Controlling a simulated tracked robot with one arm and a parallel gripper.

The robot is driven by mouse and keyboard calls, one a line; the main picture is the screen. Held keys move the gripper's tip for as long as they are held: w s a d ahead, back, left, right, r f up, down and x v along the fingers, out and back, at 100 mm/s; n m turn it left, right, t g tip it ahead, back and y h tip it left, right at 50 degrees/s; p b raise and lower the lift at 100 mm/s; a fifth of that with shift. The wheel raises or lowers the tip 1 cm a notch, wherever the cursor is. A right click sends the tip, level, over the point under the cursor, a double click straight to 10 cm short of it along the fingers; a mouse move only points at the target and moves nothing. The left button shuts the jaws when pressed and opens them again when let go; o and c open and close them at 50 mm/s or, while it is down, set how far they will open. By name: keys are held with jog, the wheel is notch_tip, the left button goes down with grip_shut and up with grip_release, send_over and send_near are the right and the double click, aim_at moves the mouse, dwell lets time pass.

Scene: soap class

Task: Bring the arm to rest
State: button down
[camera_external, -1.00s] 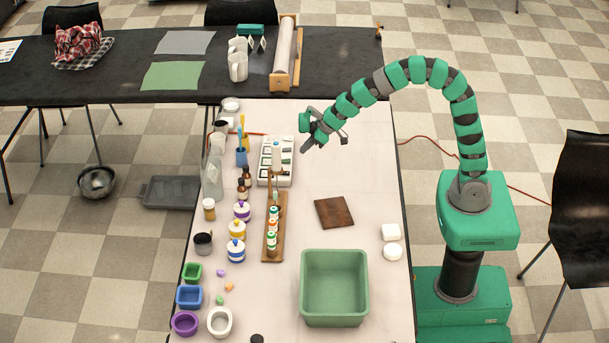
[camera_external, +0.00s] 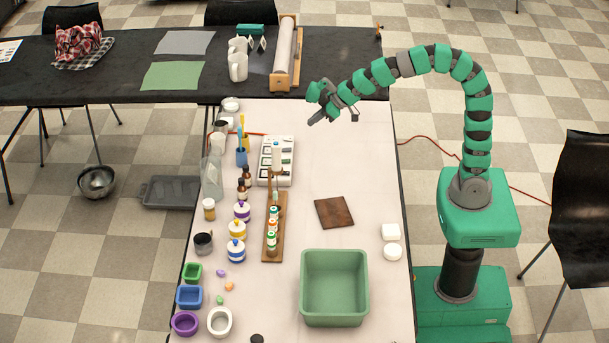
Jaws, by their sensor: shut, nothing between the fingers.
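My arm (camera_external: 480,103) rises from its green base at the right of the table and arches over to the left. My gripper (camera_external: 318,119) is shut and empty. It hangs over the far part of the pale table (camera_external: 350,160), to the right of the white box with compartments (camera_external: 268,176). It is apart from the things on the table.
A wooden rack (camera_external: 271,245) with small bottles stands left of centre. A brown board (camera_external: 334,212) and a green bin (camera_external: 335,257) are nearer. Jars and bottles line the left edge. A black table (camera_external: 340,70) with a paper roll (camera_external: 284,50) lies behind.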

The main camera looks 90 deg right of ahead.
jog(key=s+a+r+t, duration=0.2)
jog(key=s+r, duration=0.2)
jog(key=r, duration=0.8)
jog(key=s+a+r+t+p, duration=0.1)
jog(key=s+r, duration=0.4)
jog(key=r, duration=0.8)
jog(key=s+a+r+t+p, duration=0.1)
jog(key=s+a+r+t, duration=0.2)
jog(key=r, duration=1)
jog(key=shift+s+a+r, duration=0.15)
jog(key=shift+s+a, duration=0.25)
jog(key=shift+s, duration=0.5)
